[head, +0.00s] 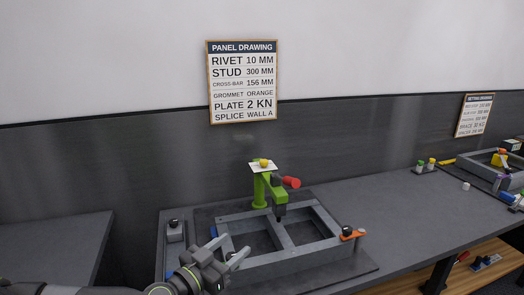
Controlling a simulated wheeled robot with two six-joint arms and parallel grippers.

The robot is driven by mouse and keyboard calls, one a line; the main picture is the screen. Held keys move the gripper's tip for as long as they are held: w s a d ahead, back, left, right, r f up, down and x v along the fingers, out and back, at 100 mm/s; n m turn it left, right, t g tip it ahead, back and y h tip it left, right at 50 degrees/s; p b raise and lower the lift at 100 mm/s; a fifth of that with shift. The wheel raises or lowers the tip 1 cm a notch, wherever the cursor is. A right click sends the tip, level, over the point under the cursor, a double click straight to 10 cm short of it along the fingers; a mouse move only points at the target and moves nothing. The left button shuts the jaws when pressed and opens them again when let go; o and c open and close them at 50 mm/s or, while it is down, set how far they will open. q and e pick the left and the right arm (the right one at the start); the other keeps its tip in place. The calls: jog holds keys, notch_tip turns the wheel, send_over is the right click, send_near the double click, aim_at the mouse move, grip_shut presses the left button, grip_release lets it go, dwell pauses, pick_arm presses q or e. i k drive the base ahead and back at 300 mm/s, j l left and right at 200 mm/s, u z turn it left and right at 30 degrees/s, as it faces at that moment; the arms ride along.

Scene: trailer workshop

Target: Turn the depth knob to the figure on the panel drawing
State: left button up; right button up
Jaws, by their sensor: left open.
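The panel drawing (242,82) hangs on the wall and reads rivet 10 mm, stud 300 mm, cross-bar 156 mm, grommet orange, plate 2 kN, splice wall A. A green tool (259,190) stands at the back edge of the grey frame. A yellow knob (263,162) sits on a white plate on its top, and looks like the depth knob; its setting is too small to read. My left gripper (230,250) is open and empty at the frame's front left corner, well below and apart from the knob. My right gripper is out of view.
The grey frame (292,233) lies on a dark mat on the bench. A red handle (291,182) sticks out right of the tool. An orange clamp (353,234) is at the frame's right, a grey box (175,231) at its left.

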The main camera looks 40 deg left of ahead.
aim_at(264, 162)
jog(key=i+j, duration=0.25)
jog(key=j, duration=0.2)
jog(key=i+j, duration=0.25)
jog(key=j, duration=0.15)
jog(key=i+j, duration=0.25)
jog(key=j, duration=0.2)
